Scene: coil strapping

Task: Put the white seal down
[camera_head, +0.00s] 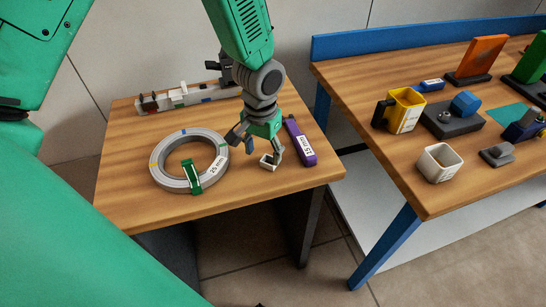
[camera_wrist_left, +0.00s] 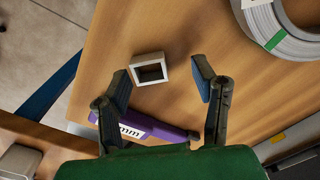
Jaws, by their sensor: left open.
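The white seal (camera_head: 269,162) is a small hollow square piece on the wooden table (camera_head: 125,213). It also shows in the left wrist view (camera_wrist_left: 150,58), where it seems to rest on the wood with its opening visible. My left gripper (camera_head: 262,150) is just above the seal. In the left wrist view its two dark fingers (camera_wrist_left: 162,85) are spread wide, with a clear gap to the seal, which lies a little beyond the fingertips and nearer the left one. My right gripper is not in view.
A grey coil (camera_head: 166,154) with a green strap and a "25 mm" label lies left of the gripper. A long grey fixture (camera_head: 200,93) stands behind. A second table holds a yellow mug (camera_head: 405,110) and white cup (camera_head: 439,163).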

